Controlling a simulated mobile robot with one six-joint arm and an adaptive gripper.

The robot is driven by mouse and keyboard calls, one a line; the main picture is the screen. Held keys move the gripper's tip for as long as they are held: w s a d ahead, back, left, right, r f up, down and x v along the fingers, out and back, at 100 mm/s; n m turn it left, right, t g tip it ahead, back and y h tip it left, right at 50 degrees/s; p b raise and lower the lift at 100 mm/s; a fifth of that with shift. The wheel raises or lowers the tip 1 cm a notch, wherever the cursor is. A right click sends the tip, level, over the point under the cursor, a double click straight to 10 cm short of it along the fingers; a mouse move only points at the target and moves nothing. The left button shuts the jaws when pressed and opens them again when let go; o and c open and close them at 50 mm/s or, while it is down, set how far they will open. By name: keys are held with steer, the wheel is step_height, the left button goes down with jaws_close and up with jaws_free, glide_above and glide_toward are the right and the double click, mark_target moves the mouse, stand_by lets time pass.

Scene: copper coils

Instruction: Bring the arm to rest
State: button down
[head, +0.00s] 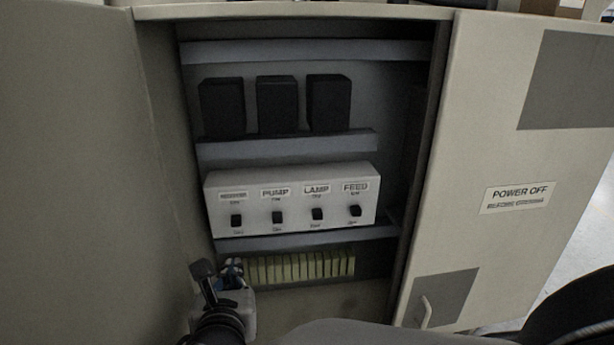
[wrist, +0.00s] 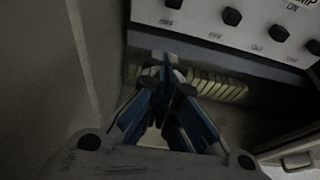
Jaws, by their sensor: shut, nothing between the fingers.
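My gripper (head: 233,272) is at the lower left of the open cabinet in the head view, just below the white switch panel (head: 290,198). In the wrist view my gripper (wrist: 168,90) shows blue fingers drawn together, shut with nothing held. Its fingertips point toward the strip of yellowish terminal blocks (wrist: 215,88). I cannot tell whether they touch anything. My arm rises from the bottom edge of the head view, and most of it is out of frame.
The cabinet door (head: 490,130) stands open at the right, with a POWER OFF label (head: 516,197) and a handle (head: 426,312). The panel has several black switches, with PUMP, LAMP and FEED readable. Black boxes (head: 277,106) sit above. The cabinet's left side (head: 70,170) is close to my arm.

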steer(key=shift+s+d+r, duration=0.1)
steer(key=shift+s+r, duration=0.05)
steer(key=shift+s, duration=0.3)
